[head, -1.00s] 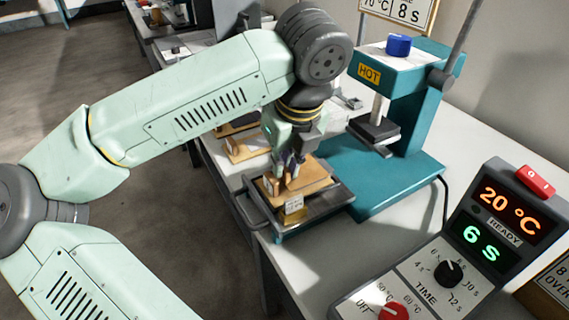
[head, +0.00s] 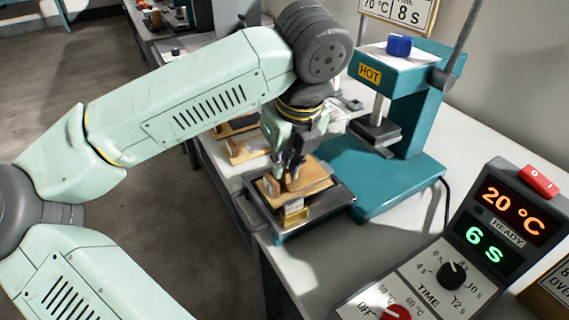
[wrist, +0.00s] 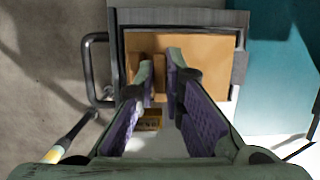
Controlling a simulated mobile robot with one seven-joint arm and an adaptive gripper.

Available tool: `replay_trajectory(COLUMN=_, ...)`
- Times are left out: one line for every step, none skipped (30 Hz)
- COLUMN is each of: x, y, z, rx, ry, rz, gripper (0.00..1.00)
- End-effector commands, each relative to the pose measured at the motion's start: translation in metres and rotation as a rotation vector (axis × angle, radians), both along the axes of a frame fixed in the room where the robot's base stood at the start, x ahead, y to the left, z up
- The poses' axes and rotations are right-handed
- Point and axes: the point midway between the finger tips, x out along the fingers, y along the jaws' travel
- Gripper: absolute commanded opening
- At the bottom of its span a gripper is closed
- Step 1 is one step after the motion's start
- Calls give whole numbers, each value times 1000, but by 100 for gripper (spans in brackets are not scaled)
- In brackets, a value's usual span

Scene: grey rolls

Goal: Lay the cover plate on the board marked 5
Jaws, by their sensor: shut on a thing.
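The cover plate (head: 313,181) is a tan wooden plate with an upright wooden grip. It is over the metal tray in front of the teal press, and it also shows in the wrist view (wrist: 205,55). My gripper (head: 290,162) is above it, its two fingers (wrist: 160,66) closed on the wooden grip (wrist: 159,74). A board with a small white and yellow label (head: 294,212) shows at the tray's front edge. The number on it is too small to read. The plate covers most of that board. I cannot tell whether the plate touches it.
The tray (head: 336,205) has a handle (head: 246,211) on its left. The teal press (head: 418,120) marked HOT stands right behind it. A control box (head: 485,225) reads 20 °C and 6 S at the right. More wooden pieces (head: 243,148) lie behind the tray.

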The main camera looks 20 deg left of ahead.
Motion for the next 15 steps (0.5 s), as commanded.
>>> replay_trajectory(x=0, y=0, z=0, rx=0, ry=0, rz=0, gripper=0)
replay_trajectory(x=0, y=0, z=0, rx=0, ry=0, rz=0, gripper=0)
replay_trajectory(x=0, y=0, z=0, rx=0, ry=0, rz=0, gripper=0)
replay_trajectory(x=0, y=0, z=0, rx=0, ry=0, rz=0, gripper=0)
replay_trajectory(x=0, y=0, z=0, rx=0, ry=0, rz=0, gripper=0)
replay_trajectory(x=0, y=0, z=-1, rx=0, ry=0, rz=0, gripper=0)
replay_trajectory(x=0, y=0, z=-1, rx=1, ry=-1, rz=0, gripper=0)
replay_trajectory(x=0, y=0, z=-2, rx=1, ry=-1, rz=0, gripper=0)
replay_trajectory(x=0, y=0, z=-3, rx=1, ry=-1, rz=0, gripper=0)
replay_trajectory(x=0, y=0, z=-4, rx=1, ry=-1, rz=0, gripper=0)
replay_trajectory(x=0, y=0, z=-5, rx=1, ry=-1, rz=0, gripper=0)
replay_trajectory(x=0, y=0, z=-6, rx=1, ry=-1, rz=0, gripper=0)
replay_trajectory(x=0, y=0, z=-7, rx=1, ry=-1, rz=0, gripper=0)
replay_trajectory(x=0, y=0, z=-8, rx=1, ry=-1, rz=0, gripper=0)
replay_trajectory(x=0, y=0, z=-9, rx=1, ry=-1, rz=1, gripper=0)
